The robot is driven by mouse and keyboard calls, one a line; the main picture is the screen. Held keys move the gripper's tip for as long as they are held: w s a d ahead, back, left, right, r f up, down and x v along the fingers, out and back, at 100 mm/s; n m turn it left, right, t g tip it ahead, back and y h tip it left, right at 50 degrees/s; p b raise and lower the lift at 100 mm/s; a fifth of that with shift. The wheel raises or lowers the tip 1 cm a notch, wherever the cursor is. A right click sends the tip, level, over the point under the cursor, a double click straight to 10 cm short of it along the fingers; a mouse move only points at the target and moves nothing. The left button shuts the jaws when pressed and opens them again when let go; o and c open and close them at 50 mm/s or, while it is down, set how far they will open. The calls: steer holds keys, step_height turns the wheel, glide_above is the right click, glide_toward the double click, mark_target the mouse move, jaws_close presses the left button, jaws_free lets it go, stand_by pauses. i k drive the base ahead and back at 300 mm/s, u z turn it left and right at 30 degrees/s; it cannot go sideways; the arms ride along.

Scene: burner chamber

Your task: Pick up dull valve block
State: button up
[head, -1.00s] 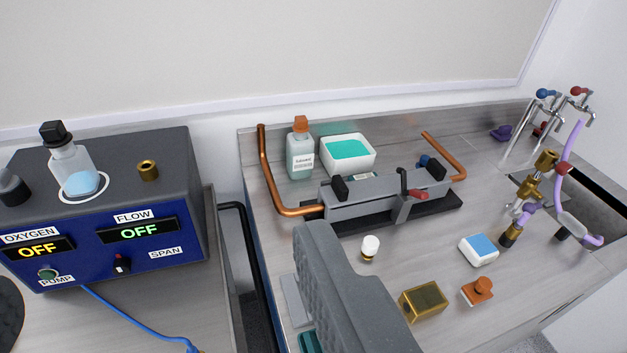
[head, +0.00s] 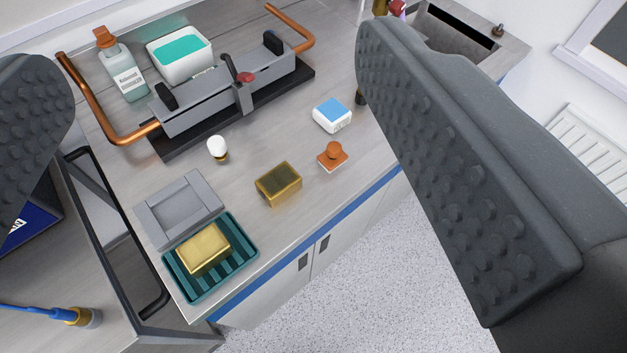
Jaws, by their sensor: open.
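A brass-coloured block with a dull, darker top (head: 278,184) lies on the bench, right of centre of the bench front; I take it as the dull valve block. A brighter, shinier gold block (head: 204,248) lies on a ribbed teal tray (head: 182,291) at the bench's front left corner. My gripper (head: 210,55) is wide open and empty. Its studded fingers frame the left and right of the view, and both blocks show between them, touched by neither finger.
A grey recessed plate (head: 151,222) lies behind the tray. Nearby stand a small white-capped vial (head: 218,149), an orange-knobbed stamp (head: 333,157) and a blue-topped white box (head: 332,115). A clamp fixture (head: 200,108) with copper pipes stands behind. Bare bench surrounds the dull block.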

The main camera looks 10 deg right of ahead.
mark_target(280, 180)
steer(key=u, duration=0.95)
steer(key=k, duration=1.1)
steer(key=z, duration=1.1)
steer(key=i, duration=1)
steer(key=u, duration=0.05)
